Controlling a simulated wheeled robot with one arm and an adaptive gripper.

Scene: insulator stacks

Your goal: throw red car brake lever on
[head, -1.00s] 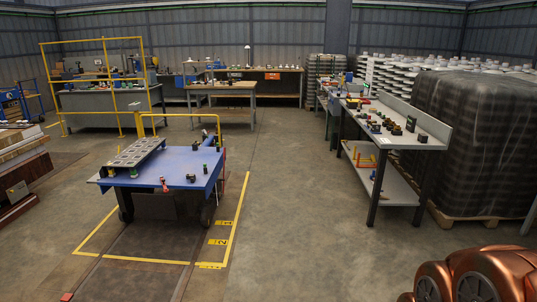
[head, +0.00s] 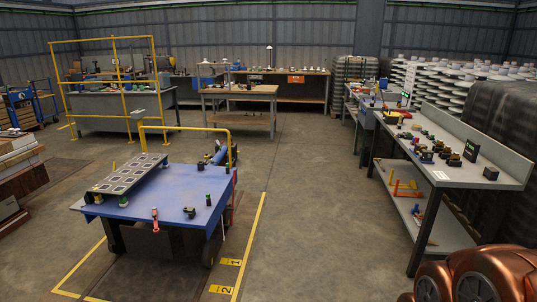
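A wheeled cart with a blue top (head: 150,208) stands left of centre in the head view. A thin upright red bar (head: 234,185) shows at its right rear side; I cannot tell whether it is the brake lever. A small red-handled item (head: 155,215) is at the cart top's front edge. My gripper is not in view; only copper-coloured rounded parts, which seem to be mine, show at the lower right. They are well apart from the cart.
A grey workbench (head: 455,165) with several small parts stands at the right, before wrapped stacks (head: 490,120). Yellow floor lines (head: 250,245) border the cart. A yellow rail (head: 185,128) stands at its rear. Open floor (head: 310,200) lies between cart and bench.

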